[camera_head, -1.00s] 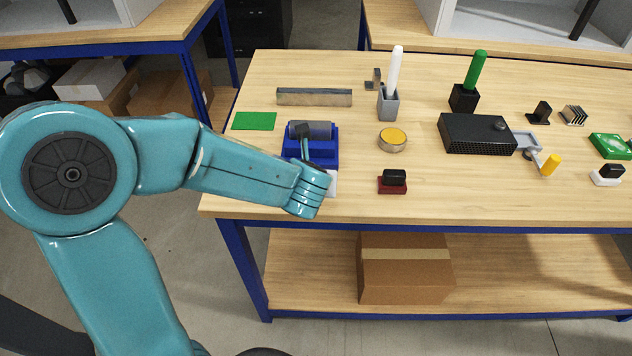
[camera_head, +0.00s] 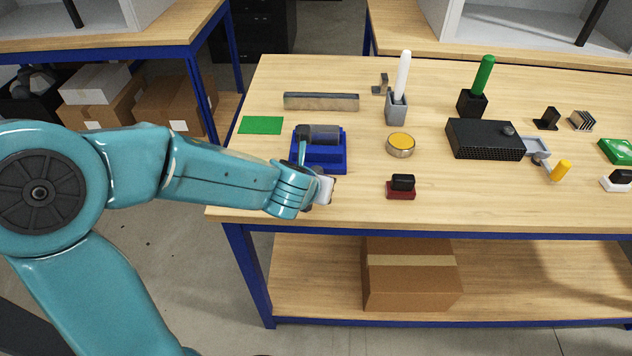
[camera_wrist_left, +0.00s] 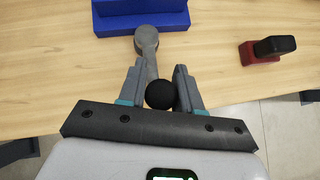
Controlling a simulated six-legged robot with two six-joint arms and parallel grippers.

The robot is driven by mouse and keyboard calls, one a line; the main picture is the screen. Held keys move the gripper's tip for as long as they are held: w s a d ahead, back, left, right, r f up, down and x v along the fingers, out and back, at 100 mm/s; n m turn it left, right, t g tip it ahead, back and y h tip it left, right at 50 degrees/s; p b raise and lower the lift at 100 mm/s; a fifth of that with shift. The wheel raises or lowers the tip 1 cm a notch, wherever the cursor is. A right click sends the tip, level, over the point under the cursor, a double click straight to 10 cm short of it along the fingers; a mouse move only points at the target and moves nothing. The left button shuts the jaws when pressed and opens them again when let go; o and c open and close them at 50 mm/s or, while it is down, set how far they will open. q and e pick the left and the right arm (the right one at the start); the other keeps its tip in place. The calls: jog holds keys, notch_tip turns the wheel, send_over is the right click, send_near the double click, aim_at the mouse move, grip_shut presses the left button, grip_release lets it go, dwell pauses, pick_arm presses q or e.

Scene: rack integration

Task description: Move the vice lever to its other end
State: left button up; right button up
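The blue vice (camera_head: 334,160) with its dark grey cylinder (camera_head: 322,133) stands near the table's left front. In the left wrist view the vice's blue base (camera_wrist_left: 115,20) is at the top edge. The lever (camera_wrist_left: 150,62) runs from a round grey pivot towards my wrist and ends in a black ball knob (camera_wrist_left: 160,95). My left gripper (camera_wrist_left: 160,68) is around the lever, one finger on each side, with a gap beside the rod. Whether a finger touches the knob is unclear. In the head view my left wrist (camera_head: 290,190) is in front of the vice and hides the fingertips. My right gripper is out of view.
A red block with a black top (camera_head: 401,192) stands right of the vice. A round yellow-topped tin (camera_head: 400,143), a grey holder with a white stick (camera_head: 397,106) and a grey bar (camera_head: 320,102) are behind. A green sheet (camera_head: 261,125) lies left. The table's front edge is close.

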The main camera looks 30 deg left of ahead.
pick_arm(q)
jog(key=shift+o, duration=1.4)
jog(key=shift+s+r, duration=0.1)
jog(key=shift+r, duration=0.1)
jog(key=p+v, duration=0.5)
jog(key=v, duration=1.1)
jog(key=shift+s+f, duration=0.1)
jog(key=shift+s, duration=0.05)
